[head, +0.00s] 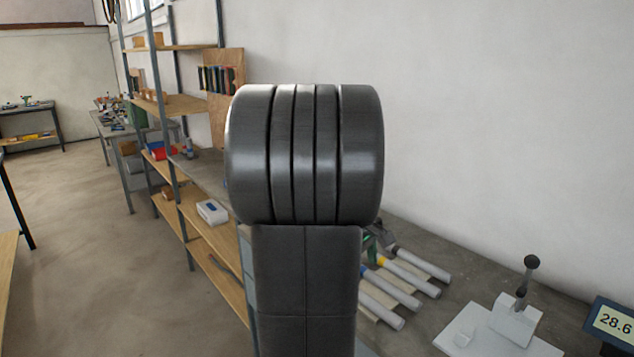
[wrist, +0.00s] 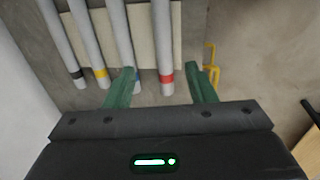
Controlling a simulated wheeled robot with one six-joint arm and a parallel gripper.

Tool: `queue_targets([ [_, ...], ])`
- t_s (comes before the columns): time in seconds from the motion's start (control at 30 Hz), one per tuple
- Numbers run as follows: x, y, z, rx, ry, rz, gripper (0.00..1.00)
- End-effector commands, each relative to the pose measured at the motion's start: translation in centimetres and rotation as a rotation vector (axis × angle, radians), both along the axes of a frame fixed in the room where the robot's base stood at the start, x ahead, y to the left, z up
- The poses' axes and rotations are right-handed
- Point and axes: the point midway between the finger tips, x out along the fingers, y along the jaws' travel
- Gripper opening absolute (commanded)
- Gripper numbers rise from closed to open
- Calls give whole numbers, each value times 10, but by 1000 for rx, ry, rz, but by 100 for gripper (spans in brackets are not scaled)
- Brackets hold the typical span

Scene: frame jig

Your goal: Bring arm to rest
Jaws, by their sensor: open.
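My gripper (wrist: 165,72) shows in the wrist view with its two green fingers apart and nothing between them that it grips. Beyond the fingers lie several grey tubes side by side on a pale holder (wrist: 150,38). Their end bands are black (wrist: 77,74), yellow (wrist: 101,75), blue and red (wrist: 166,79). The red-banded tube end shows between the fingers; contact cannot be told. In the head view my dark arm fills the middle and hides most of the gripper. The tubes (head: 405,282) show just right of my arm on the grey bench.
A white lever press (head: 515,320) and a display reading 28.6 (head: 612,322) stand on the bench at right. A yellow bracket (wrist: 211,65) is right of the fingers in the wrist view. Shelving (head: 165,105) stands left of my arm. Open floor (head: 90,260) lies farther left.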

Motion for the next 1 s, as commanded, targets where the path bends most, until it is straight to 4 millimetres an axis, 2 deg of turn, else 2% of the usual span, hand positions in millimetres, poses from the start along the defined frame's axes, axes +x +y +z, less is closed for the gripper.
queue_targets([
  [0.1,2,-4,-25,0,8,-1,50],
  [0.3,8,-10,-63,1,8,0,50],
  [0.5,11,-15,-88,2,9,-1,50],
  [0.7,13,-16,-98,0,8,0,50],
  [1.0,13,-16,-98,1,7,0,50],
])
